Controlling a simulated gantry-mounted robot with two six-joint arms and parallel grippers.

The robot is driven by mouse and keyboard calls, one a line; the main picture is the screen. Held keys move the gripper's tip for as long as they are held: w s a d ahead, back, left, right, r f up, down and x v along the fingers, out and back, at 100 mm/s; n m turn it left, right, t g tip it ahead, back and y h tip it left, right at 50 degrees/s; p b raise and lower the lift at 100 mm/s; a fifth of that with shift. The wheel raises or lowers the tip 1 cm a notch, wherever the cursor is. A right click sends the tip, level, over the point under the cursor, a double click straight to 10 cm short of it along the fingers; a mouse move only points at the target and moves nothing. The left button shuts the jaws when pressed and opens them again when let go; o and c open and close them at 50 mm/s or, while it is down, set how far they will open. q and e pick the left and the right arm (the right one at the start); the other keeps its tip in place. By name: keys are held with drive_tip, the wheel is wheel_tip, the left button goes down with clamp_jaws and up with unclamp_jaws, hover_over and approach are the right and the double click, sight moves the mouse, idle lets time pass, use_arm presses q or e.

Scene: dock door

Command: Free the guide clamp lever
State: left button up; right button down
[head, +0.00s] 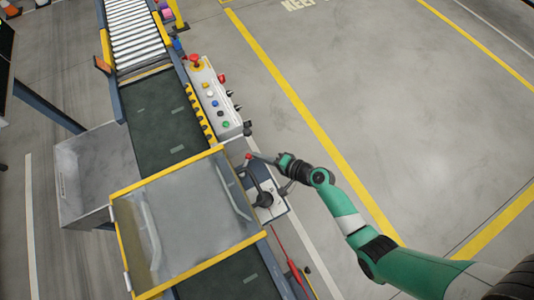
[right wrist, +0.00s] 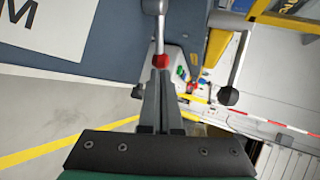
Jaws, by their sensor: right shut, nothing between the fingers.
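A lever with a red knob (head: 248,156) stands at the conveyor's right side, just past my right gripper's tips. In the right wrist view its red knob (right wrist: 161,61) sits right at the fingertips, with a pale rod running up to a round grey end. I cannot tell if the fingers touch it. My right gripper (head: 259,157) is shut and empty; its fingers (right wrist: 160,76) lie together in the wrist view. A second lever has a black knob (head: 264,199), also seen in the wrist view (right wrist: 228,96). No label shows which is the guide clamp lever. My left gripper is out of view.
A yellow-framed clear guard (head: 190,225) covers the dark conveyor belt (head: 165,120) beside the levers. A white control panel (head: 212,95) with several buttons stands farther up. The floor right of the yellow line (head: 300,105) is clear.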

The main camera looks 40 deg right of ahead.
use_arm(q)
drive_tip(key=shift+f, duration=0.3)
use_arm(e)
drive_tip(key=shift+w, duration=0.75)
drive_tip(key=shift+w, duration=0.1)
drive_tip(key=shift+r, duration=0.2)
use_arm(q)
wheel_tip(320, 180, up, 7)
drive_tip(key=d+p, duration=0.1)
drive_tip(key=p, duration=0.5)
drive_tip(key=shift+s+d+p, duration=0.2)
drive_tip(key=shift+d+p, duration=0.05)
drive_tip(key=shift+p, duration=0.05)
use_arm(e)
drive_tip(key=s+d+r, duration=0.5)
drive_tip(key=s+d, duration=0.4)
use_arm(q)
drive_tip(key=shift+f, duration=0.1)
